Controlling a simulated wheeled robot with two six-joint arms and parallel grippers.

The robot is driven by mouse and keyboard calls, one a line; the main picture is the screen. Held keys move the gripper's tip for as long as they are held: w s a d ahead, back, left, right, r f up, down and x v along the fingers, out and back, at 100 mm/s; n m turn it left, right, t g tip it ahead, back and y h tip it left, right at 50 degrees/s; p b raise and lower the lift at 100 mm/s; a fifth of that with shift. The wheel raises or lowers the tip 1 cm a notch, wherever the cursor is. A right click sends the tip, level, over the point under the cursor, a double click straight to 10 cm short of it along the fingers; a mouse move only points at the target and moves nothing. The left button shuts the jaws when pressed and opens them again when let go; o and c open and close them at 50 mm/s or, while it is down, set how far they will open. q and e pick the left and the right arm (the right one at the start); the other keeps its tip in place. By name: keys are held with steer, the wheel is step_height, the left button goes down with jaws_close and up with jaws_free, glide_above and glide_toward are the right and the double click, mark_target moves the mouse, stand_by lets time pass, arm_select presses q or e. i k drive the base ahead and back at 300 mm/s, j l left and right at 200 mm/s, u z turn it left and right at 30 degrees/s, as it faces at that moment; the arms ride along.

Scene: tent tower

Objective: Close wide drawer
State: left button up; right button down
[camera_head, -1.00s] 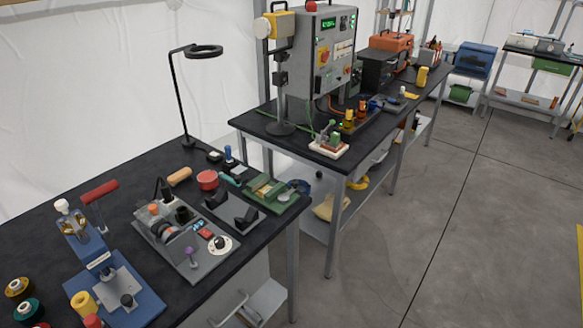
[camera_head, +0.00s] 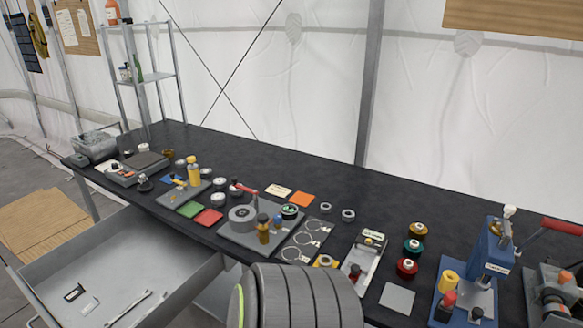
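The wide drawer (camera_head: 135,255) is a shallow grey tray at the lower left in the head view. It stands pulled out from under the black workbench (camera_head: 290,200). A small dark bracket-like part (camera_head: 74,292) and a small pale piece (camera_head: 90,306) lie inside it. The lower end of the drawer is cut off by the picture edge. Neither of my grippers shows in the head view.
A grey ribbed form with a yellow-green stripe fills the bottom middle and hides part of the bench edge. Tools, spools (camera_head: 406,268) and a blue press (camera_head: 485,265) crowd the benchtop. Wooden boards (camera_head: 45,220) lie left of the drawer, near open floor.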

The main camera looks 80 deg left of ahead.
mark_target(130, 251)
steer(key=k+l+u, duration=0.1)
steer(key=u, duration=0.4)
steer(key=k+u, duration=0.25)
steer(key=u, duration=3.55)
